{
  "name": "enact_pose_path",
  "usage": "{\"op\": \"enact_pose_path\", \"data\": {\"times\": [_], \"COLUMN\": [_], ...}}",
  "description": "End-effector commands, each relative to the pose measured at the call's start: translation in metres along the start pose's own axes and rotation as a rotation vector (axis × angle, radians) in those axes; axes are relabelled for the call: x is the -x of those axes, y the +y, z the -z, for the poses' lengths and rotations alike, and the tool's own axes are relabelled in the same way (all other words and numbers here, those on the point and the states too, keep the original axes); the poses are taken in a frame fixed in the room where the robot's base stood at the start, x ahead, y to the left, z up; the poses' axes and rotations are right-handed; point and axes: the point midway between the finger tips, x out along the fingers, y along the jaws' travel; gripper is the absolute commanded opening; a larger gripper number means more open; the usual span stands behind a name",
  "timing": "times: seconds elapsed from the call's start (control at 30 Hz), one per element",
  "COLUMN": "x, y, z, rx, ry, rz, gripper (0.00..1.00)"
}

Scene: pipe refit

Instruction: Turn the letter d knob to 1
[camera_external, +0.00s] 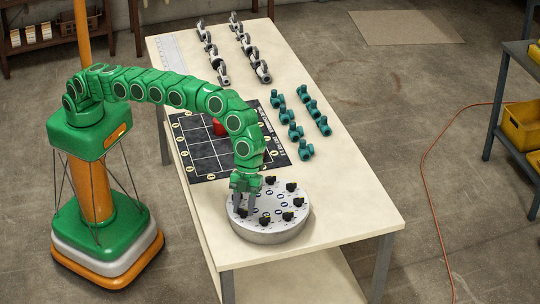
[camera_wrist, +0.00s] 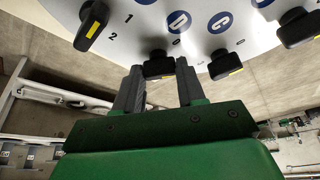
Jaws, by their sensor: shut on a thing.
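A round grey dial unit (camera_external: 268,236) stands on the near end of the table, with several black knobs around its top. My gripper (camera_external: 244,208) reaches down onto its left edge. In the wrist view the two grey fingers (camera_wrist: 158,85) are closed around a black knob (camera_wrist: 159,66) with a yellow mark on its near face. A blue round label (camera_wrist: 178,22) beside it appears to be the letter D, seen upside down. A small mark by the knob is too small to read. The fingers hide parts of the knob's sides.
Neighbouring knobs sit close on both sides, one at the left (camera_wrist: 92,22) and one at the right (camera_wrist: 225,65). Behind the dial are a black grid mat (camera_external: 205,165) with a red object (camera_external: 219,127), several teal fittings (camera_external: 295,131) and grey-black fittings (camera_external: 244,45). The table's right front is clear.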

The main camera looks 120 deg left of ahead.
Motion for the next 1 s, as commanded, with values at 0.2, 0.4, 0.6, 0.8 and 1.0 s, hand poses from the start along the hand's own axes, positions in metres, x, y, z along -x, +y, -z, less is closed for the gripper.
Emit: {"op": "enact_pose_path", "data": {"times": [0.2, 0.4, 0.6, 0.8, 1.0], "x": [0.0012, 0.0007, -0.0003, 0.001, 0.0016], "y": [-0.002, -0.002, -0.0011, -0.0012, -0.0014], "z": [0.0011, 0.0004, 0.0011, 0.0022, 0.0031], "rx": [-0.075, -0.126, -0.163, -0.185, -0.193], "ry": [0.002, 0.001, 0.001, 0.002, 0.002], "rz": [-0.024, -0.048, -0.066, -0.073, -0.075], "gripper": [0.09, 0.09, 0.09, 0.09, 0.09]}}
